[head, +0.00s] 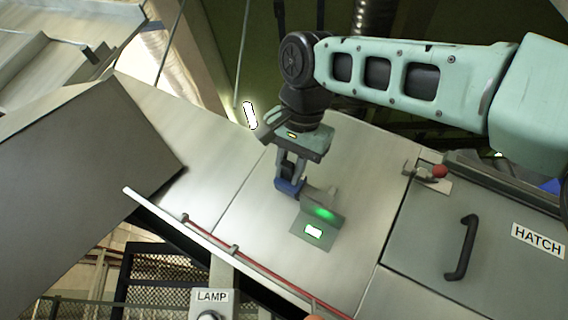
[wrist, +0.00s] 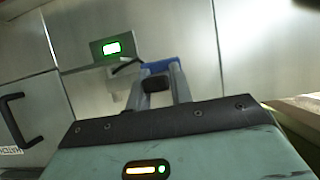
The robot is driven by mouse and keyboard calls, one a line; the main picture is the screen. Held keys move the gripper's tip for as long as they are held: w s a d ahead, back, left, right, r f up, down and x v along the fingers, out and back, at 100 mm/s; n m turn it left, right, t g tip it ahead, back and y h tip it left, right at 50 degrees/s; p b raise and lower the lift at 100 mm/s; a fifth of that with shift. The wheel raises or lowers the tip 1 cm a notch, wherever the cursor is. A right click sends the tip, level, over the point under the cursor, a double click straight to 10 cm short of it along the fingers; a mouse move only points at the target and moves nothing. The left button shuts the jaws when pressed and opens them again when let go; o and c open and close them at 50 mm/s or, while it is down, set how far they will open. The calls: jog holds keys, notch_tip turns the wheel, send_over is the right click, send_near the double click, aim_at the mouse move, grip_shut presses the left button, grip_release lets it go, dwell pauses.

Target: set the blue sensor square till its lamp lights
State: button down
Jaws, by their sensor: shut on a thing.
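The blue sensor (head: 289,187) sits between the fingertips of my gripper (head: 288,178), beside a small grey bracket (head: 325,206) on the sloping metal panel. My gripper is shut on it; the fingers hide part of it. In the wrist view the sensor (wrist: 160,66) shows as a blue edge beyond the fingers. A bright white rectangle with a green rim (head: 313,232) shows on the plate beside the bracket, with a green glow above it.
A hatch (head: 480,240) with a black handle (head: 462,248) lies to the right. A red-knobbed latch (head: 438,171) is near its upper corner. A rail with a red line (head: 255,265) runs along the panel's lower edge. Bare panel lies left of the sensor.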

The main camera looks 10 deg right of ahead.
dwell(0.3)
jog(key=c, duration=1.2)
grip_release()
jog(key=shift+c, duration=0.2)
jog(key=v, duration=1.7)
jog(key=shift+s+p, duration=0.2)
jog(key=shift+p, duration=0.25)
